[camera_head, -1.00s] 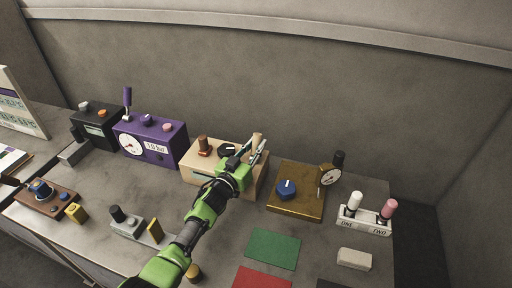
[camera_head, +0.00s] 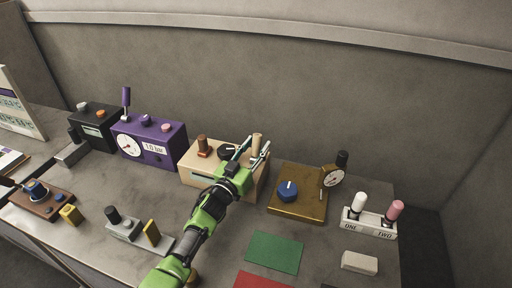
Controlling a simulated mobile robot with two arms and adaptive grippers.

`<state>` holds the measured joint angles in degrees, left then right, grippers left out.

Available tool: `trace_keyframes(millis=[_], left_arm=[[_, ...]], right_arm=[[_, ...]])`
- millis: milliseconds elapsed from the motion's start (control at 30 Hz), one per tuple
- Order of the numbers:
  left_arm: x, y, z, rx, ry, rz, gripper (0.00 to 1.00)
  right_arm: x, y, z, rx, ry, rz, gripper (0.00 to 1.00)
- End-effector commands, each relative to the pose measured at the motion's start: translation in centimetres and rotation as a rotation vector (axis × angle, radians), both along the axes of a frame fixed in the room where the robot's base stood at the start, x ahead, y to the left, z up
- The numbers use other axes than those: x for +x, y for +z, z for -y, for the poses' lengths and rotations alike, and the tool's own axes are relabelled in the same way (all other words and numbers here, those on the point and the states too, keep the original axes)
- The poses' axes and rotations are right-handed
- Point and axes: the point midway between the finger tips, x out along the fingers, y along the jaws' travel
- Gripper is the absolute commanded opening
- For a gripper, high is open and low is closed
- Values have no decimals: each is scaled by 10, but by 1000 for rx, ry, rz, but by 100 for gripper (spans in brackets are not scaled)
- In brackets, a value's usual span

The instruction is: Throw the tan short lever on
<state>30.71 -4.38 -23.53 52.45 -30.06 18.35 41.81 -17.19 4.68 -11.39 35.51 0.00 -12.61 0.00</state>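The tan short lever (camera_head: 257,143) stands upright on the right part of the tan box (camera_head: 195,178) in the middle of the bench. My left gripper (camera_head: 256,147) reaches over this box from the front. Its two fingers are spread, one on each side of the lever in the picture. I cannot tell whether either finger touches the lever. The gripper and wrist hide part of the box's front and top. My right gripper is not in view.
The tan box also carries a brown knob (camera_head: 203,143) and a dark dial (camera_head: 228,152). A purple box (camera_head: 172,155) with a gauge stands to the left. A brown-gold box (camera_head: 308,206) with a blue knob (camera_head: 288,190) stands close on the right.

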Motion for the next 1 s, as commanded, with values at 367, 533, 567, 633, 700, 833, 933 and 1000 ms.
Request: trace_keyframes(millis=[367, 533, 567, 633, 700, 833, 933, 1000], left_arm=[[-25, -5, -17, 2, 0, 0, 37], [-52, -9, -34, 1, 0, 0, 37], [-57, -10, -37, 2, 0, -1, 37], [-68, -12, -45, 3, 0, -1, 37], [-78, -12, -50, 1, -1, -2, 37], [-92, -15, -59, 2, 0, -1, 37], [-98, -14, -63, 1, 0, 1, 37], [-100, -15, -64, 0, 0, 0, 37]], right_arm=[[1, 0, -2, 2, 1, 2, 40], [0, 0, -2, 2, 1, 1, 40], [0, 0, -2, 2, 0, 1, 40], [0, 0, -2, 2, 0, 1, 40], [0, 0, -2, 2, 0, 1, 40], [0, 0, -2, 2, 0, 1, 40], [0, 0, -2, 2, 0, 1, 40], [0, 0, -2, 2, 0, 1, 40]])
